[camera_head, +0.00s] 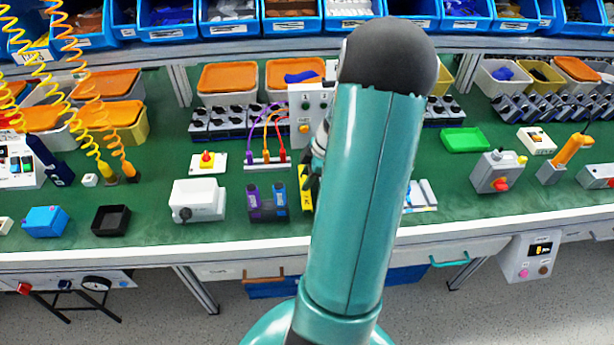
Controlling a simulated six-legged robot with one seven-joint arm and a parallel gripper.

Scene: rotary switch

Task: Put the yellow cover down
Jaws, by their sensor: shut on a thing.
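The yellow cover (306,202) shows as a narrow yellow piece with dark marks, just left of my teal arm near the front of the green table. My arm covers its right part. My gripper (311,186) is mostly hidden behind the arm; its dark edge shows directly above the yellow cover. It is shut on the yellow cover. Whether the cover touches the table cannot be told.
Purple and blue blocks (267,203) stand close left of the cover. A white switch box (198,200) is further left. A socket strip with cables (266,162) and a white panel (307,115) stand behind.

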